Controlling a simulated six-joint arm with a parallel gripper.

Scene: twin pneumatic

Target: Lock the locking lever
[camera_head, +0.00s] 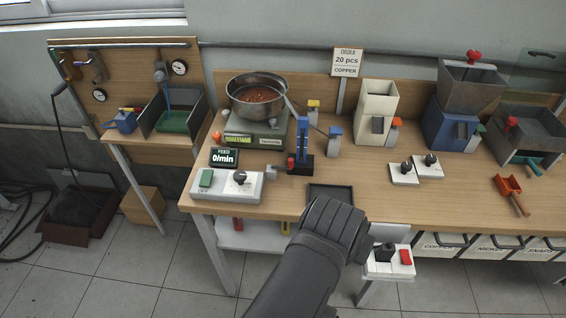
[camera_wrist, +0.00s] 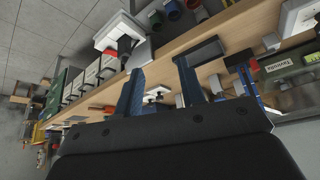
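No part is labelled as the locking lever, so I cannot tell for sure which one it is. A white box (camera_head: 375,270) at the table's front edge carries a black knob (camera_head: 384,252) and a red block (camera_head: 405,257). The box (camera_wrist: 118,27) also shows in the wrist view, beyond my fingers and to the left. A blue upright stand (camera_head: 303,138) on a black base with a red knob stands mid-table. My gripper (camera_wrist: 159,66) is open and empty, its two dark blue fingers apart. In the head view my dark wrist hides the fingers.
A black tray (camera_head: 330,194) lies just behind my wrist. A control box (camera_head: 228,188) with a green switch and black knob stands left, near a scale (camera_head: 255,133) bearing a metal bowl (camera_head: 258,92). Two white knob plates (camera_head: 403,177) lie right. Hoppers (camera_head: 466,86) stand at back right.

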